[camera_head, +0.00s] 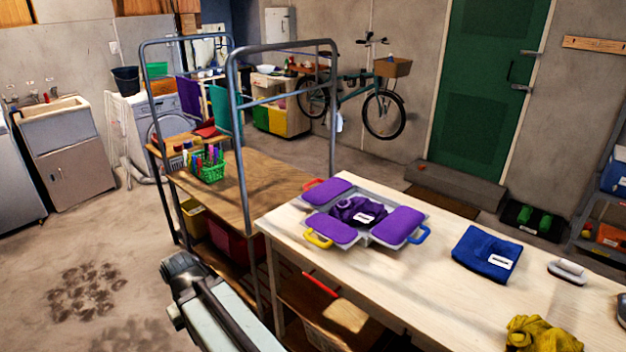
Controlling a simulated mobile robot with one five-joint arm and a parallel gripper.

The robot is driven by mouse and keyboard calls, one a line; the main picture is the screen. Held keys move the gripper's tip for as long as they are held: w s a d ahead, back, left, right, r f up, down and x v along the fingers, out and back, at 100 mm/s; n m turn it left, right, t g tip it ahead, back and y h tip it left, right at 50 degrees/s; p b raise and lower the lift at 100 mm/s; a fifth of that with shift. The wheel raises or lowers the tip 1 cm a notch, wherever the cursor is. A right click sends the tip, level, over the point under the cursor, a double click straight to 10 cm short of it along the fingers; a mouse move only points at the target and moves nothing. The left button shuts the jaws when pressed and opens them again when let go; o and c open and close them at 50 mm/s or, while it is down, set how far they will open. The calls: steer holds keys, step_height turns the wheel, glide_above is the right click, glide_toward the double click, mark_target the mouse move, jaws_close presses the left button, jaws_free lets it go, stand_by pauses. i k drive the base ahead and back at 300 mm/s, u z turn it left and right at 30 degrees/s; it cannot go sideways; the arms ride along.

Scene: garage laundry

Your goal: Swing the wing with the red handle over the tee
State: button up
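A grey folding board (362,246) lies on the pale table. It has three purple padded wings around its middle. The wing with the red handle (326,191) is at the far left and lies flat, folded outward; its red handle (311,184) sticks out to the left. The wing with the yellow handle (332,229) is at the near left, and the wing with the blue handle (398,224) is at the right; both look laid out flat. A purple tee (358,211) with a white label lies rumpled in the middle. Part of my arm shows at the bottom left; my gripper is not visible.
On the pale table (285,222) lie a folded blue cloth (487,252), a grey-and-white item (567,271) and a yellow cloth (541,335). A metal-framed bench (240,190) with a green basket (207,165) stands left. Open floor (85,230) lies farther left.

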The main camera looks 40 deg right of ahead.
mark_target(318, 197)
steer(key=z, duration=0.05)
steer(key=i, duration=0.95)
steer(key=u, duration=0.05)
